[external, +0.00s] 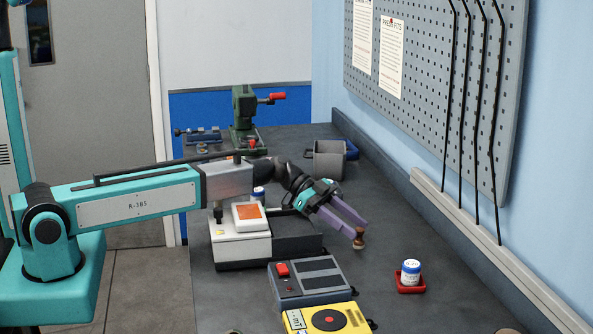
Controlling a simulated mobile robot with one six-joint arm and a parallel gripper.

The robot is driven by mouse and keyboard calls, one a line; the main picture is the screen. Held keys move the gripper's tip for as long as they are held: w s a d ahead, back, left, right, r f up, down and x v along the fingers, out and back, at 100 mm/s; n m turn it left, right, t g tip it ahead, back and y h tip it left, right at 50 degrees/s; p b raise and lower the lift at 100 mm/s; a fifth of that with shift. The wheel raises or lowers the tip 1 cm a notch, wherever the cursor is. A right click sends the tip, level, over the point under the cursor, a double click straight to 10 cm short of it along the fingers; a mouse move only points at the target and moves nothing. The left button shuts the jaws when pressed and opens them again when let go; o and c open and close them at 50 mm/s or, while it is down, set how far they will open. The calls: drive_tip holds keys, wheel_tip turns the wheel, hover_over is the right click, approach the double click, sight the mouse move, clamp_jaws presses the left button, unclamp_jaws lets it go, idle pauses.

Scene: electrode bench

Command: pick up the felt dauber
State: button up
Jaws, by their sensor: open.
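A small brown, knob-like piece, which looks like the felt dauber (358,241), stands upright on the dark bench just below my fingertips. My gripper (359,229) has two purple fingers, spread apart and pointing down to the right. The fingertips are right above or around the top of the dauber. From this view I cannot tell whether they touch it or which side of it each finger is on. The gripper holds nothing that I can see.
A white and black instrument (241,246) stands left of the gripper. A grey box with a red switch (310,279) and a yellow meter (327,319) are in front. A white jar (411,272) sits in a red tray (408,287) at right. A grey pot (328,161) stands behind.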

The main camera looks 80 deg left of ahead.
drive_tip(key=shift+c, duration=0.2)
clamp_jaws()
drive_tip(key=shift+r, duration=0.2)
wheel_tip(320, 180, up, 10)
drive_tip(key=b, duration=0.2)
drive_tip(key=shift+f, duration=0.15)
idle(0.4)
idle(0.5)
